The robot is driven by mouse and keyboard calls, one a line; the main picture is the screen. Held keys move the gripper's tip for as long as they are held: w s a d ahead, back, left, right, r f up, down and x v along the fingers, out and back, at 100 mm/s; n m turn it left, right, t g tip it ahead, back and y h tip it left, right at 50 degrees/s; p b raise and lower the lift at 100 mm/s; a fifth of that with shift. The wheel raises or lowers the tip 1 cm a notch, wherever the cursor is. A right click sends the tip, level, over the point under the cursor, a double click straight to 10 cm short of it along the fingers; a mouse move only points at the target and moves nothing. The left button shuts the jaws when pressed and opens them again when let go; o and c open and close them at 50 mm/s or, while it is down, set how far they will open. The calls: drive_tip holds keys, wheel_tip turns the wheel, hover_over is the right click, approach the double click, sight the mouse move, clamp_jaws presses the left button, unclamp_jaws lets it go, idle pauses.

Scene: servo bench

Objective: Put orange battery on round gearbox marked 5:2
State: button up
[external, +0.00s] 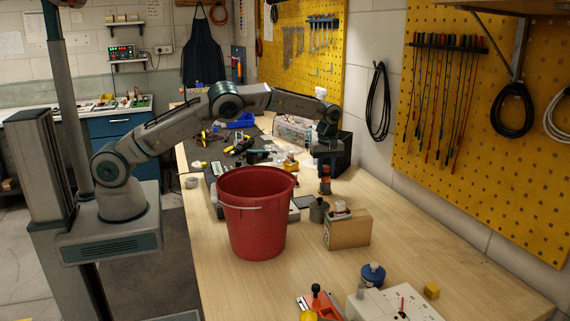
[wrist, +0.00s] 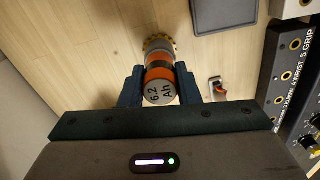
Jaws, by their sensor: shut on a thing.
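The orange battery (wrist: 158,72) has dark bands and a grey end reading "6.2 Ah". My gripper (wrist: 158,88) is shut on its sides in the wrist view. In the external view my gripper (external: 325,158) points down and the battery (external: 325,180) hangs upright below it. A round grey piece with a brass toothed rim (wrist: 157,42) shows past the battery's far end; I cannot tell whether they touch. A dark grey cylinder (external: 319,210) stands on the bench just below the battery in the external view. No 5:2 mark is legible.
A red bucket (external: 255,215) stands left of the gripper, close by. A cardboard box (external: 347,229) with small parts on top is in front. A dark panel with sockets (wrist: 290,75) and a grey pad (wrist: 224,12) lie at the right in the wrist view.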

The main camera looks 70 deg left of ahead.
drive_tip(key=shift+f, duration=0.2)
drive_tip(key=o, duration=1)
drive_tip(key=shift+o, duration=0.2)
